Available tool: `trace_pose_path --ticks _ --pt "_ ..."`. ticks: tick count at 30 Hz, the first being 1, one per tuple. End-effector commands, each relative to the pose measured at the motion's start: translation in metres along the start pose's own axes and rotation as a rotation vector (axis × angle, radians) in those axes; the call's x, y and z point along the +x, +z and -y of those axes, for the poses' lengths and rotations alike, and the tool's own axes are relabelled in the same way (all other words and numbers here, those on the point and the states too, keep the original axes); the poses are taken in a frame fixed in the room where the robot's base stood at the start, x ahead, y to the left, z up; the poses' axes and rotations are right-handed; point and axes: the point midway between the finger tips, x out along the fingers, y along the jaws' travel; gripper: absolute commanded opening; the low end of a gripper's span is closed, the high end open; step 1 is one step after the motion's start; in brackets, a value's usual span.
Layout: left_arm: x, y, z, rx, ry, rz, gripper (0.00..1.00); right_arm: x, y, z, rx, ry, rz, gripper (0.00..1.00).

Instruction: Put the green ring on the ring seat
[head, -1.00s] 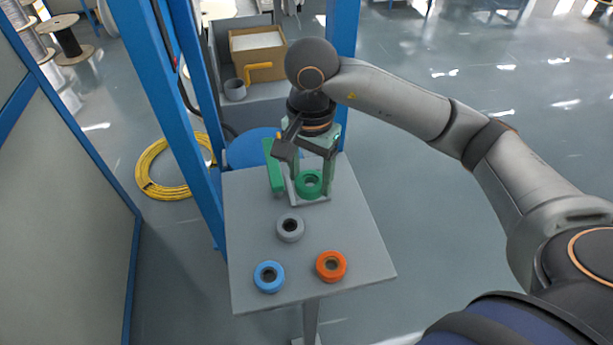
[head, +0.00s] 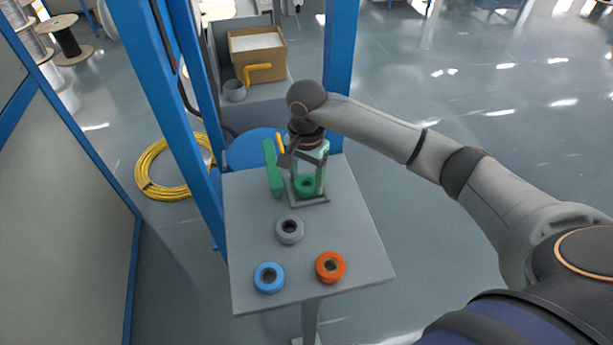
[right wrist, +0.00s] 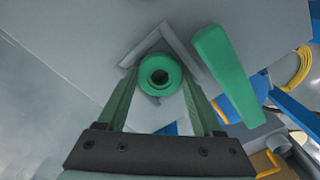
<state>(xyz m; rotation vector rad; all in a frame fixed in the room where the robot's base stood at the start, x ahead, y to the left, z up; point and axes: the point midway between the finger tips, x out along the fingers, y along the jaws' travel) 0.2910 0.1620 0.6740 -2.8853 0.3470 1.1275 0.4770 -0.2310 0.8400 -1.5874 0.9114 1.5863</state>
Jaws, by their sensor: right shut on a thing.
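The green ring (head: 305,184) is between the fingers of my right gripper (head: 307,187), which is shut on it. In the right wrist view the ring (right wrist: 160,74) lies flat, hole facing the camera, with a finger on each side. The ring seat, a grey square frame (head: 318,201) at the far part of the table, surrounds the ring in outline; its raised edge (right wrist: 184,46) shows in the right wrist view. I cannot tell whether the ring touches the seat floor. My left gripper is not in view.
A green bar (head: 272,168) stands close left of the seat. A grey ring (head: 290,229), a blue ring (head: 269,278) and an orange ring (head: 330,267) lie on the nearer part of the grey table (head: 362,245). Blue posts (head: 183,125) rise at the left.

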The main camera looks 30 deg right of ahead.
Motion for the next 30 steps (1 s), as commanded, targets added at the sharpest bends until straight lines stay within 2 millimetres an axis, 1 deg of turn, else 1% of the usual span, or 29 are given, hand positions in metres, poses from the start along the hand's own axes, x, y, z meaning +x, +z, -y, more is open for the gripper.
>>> trace_pose_path --ticks 3,7,8,9,11,19,23,26,30 --pt "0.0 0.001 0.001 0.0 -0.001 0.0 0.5 0.0 0.0 0.0 0.0 -0.001 0.0 0.13" --pt "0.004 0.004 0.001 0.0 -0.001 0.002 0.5 0.004 0.0 0.0 0.0 0.0 -0.001 0.13" --pt "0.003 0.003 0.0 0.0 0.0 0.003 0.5 0.003 0.0 0.0 0.0 0.0 -0.001 0.7" --pt "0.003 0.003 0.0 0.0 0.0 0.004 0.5 0.003 0.0 0.0 0.0 0.0 -0.001 0.74" --pt "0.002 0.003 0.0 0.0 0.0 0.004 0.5 0.003 0.0 0.0 0.0 0.0 -0.001 0.8" --pt "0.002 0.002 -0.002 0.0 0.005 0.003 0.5 0.002 0.0 0.0 0.0 0.0 -0.001 0.8" --pt "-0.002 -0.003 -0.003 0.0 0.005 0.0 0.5 -0.004 0.0 0.0 0.0 0.0 0.0 0.8" --pt "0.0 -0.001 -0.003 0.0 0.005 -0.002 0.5 -0.017 -0.001 0.001 -0.001 -0.003 -0.004 0.8" --pt "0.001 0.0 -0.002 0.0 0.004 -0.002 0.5 -0.047 -0.001 0.001 -0.001 -0.006 -0.004 0.8"
